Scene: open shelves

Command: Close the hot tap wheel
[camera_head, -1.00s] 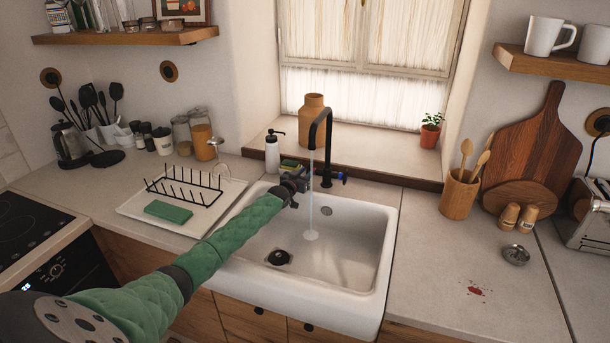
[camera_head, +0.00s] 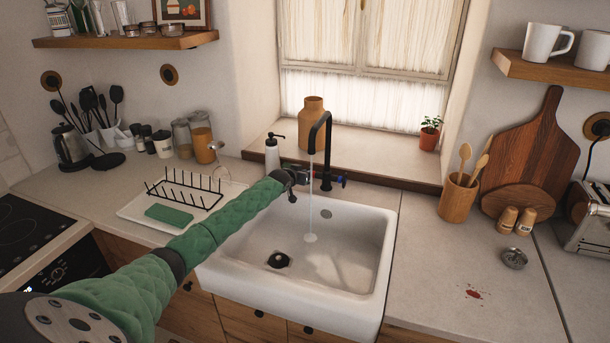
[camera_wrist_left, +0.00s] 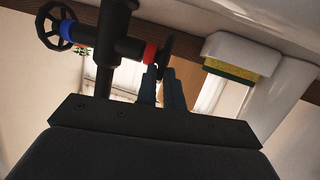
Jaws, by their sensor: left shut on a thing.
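The black tap (camera_head: 326,150) stands behind the white sink (camera_head: 350,292), and a water stream (camera_head: 311,212) runs from its spout into the basin. In the left wrist view, the hot tap wheel (camera_wrist_left: 168,46) is dark, seen nearly edge-on beside a red ring (camera_wrist_left: 150,54). My left gripper (camera_head: 299,177) is at the tap's left side. In the left wrist view its fingers (camera_wrist_left: 158,72) are close together on the lower rim of the hot wheel. The cold wheel (camera_wrist_left: 50,25) with a blue ring is on the tap's other side. My right gripper is not in view.
A soap bottle (camera_head: 272,154) stands left of the tap, and a yellow-green sponge (camera_wrist_left: 232,70) is nearby. A drying rack (camera_head: 186,187) stands left of the sink. A wooden vase (camera_head: 312,110) is on the sill behind.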

